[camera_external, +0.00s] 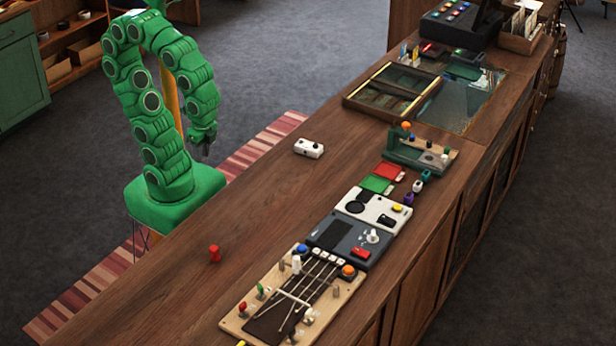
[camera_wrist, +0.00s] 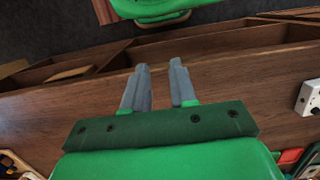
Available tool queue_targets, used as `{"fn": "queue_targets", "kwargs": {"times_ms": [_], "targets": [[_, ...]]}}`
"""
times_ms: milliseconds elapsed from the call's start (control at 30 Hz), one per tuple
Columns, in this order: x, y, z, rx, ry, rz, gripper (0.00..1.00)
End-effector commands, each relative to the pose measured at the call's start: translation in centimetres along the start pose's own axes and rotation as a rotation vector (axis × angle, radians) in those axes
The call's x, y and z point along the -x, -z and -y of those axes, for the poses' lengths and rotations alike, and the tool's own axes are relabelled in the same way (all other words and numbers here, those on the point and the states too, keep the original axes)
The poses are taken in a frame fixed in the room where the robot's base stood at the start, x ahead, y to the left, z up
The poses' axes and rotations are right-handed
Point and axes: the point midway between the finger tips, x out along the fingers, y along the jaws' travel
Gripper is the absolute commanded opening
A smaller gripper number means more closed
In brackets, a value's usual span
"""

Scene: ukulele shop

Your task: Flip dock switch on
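No label reads as "dock", so I cannot tell for sure which control is the dock switch. A dark grey panel (camera_external: 350,239) on the counter carries a red rocker switch (camera_external: 361,253) and a pale knob (camera_external: 373,236). Next to it, a cream panel (camera_external: 374,208) carries a dark switch (camera_external: 388,220) and a yellow button. Their on or off states are too small to read. My gripper (camera_external: 206,150) hangs by the counter's left edge, well away from these panels. In the wrist view my gripper (camera_wrist: 159,66) has its fingers apart, with nothing between them.
A small white box (camera_external: 308,148) sits alone on the wooden counter (camera_external: 265,190); it also shows in the wrist view (camera_wrist: 311,97). A stringed board (camera_external: 292,296), red and green pads and a green fixture (camera_external: 420,152) line the right side.

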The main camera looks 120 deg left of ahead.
Motion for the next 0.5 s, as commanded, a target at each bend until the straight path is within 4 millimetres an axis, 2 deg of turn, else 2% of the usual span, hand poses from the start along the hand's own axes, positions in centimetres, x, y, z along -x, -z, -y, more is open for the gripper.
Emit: {"fn": "queue_targets", "kwargs": {"times_ms": [33,167,500], "targets": [[0.4,0.6,0.0,-0.001,-0.001,-0.003,0.18],[1.8,2.8,0.1,-0.005,-0.003,-0.018,0.0],[5.6,9.6,0.6,-0.019,-0.01,-0.053,0.0]]}}
